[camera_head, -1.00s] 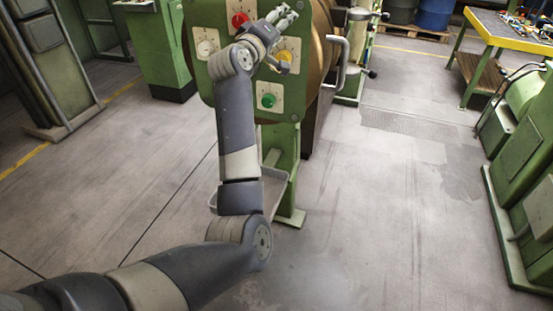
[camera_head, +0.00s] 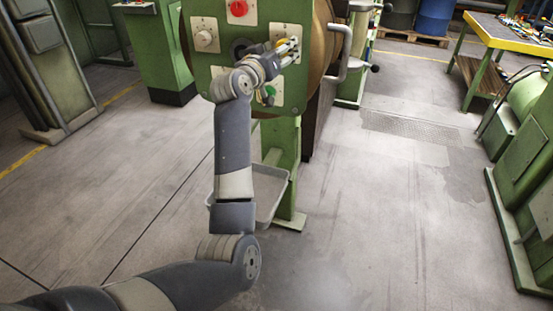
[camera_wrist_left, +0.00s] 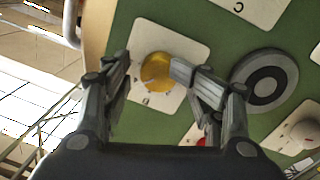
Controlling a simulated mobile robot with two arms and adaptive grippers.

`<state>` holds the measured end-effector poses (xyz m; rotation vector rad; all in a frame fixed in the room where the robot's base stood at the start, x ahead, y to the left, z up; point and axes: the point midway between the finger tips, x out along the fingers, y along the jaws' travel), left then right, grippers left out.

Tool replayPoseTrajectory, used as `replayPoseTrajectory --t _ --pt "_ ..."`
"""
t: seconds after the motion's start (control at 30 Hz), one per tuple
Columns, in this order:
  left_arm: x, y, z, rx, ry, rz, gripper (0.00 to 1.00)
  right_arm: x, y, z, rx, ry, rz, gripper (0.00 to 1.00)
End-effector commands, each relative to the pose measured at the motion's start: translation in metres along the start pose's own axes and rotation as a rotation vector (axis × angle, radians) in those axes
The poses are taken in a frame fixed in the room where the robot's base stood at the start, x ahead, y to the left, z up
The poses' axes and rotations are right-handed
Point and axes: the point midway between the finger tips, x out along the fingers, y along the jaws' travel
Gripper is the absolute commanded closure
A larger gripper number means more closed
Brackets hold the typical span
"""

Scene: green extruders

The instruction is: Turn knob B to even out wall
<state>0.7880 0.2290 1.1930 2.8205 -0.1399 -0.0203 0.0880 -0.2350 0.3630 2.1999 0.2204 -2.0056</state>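The yellow knob (camera_wrist_left: 157,72) sits on a white plate (camera_wrist_left: 180,45) on the green panel (camera_wrist_left: 225,50); a small letter on this plate is too blurred to read. My left gripper (camera_wrist_left: 151,70) has its fingers apart, one on each side of the yellow knob. The right-hand finger overlaps the knob's edge in the wrist view; I cannot tell if it touches. My right gripper is not in view.
Also on the panel are a red knob (camera_head: 238,8), a white knob (camera_head: 205,38), a green knob (camera_head: 268,92) and a dark disc (camera_wrist_left: 264,80). A plate marked C (camera_wrist_left: 245,8) shows in the wrist view. A bent metal handle (camera_head: 341,50) stands to the right.

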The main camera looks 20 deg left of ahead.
Motion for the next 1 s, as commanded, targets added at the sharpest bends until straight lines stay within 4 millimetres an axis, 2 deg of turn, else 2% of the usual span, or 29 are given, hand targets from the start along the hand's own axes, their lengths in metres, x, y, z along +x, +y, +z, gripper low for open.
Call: replayPoseTrajectory --t 0.03,0.63,1.0 --pt "-0.003 -0.001 0.002 0.049 0.001 -0.001 0.47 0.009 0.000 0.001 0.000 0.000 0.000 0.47" --pt "-0.111 0.000 0.001 0.037 0.000 -0.001 0.47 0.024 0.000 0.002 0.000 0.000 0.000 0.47" --pt "-0.082 -0.014 0.068 0.046 -0.125 -0.032 0.47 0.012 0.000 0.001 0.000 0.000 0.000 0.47"
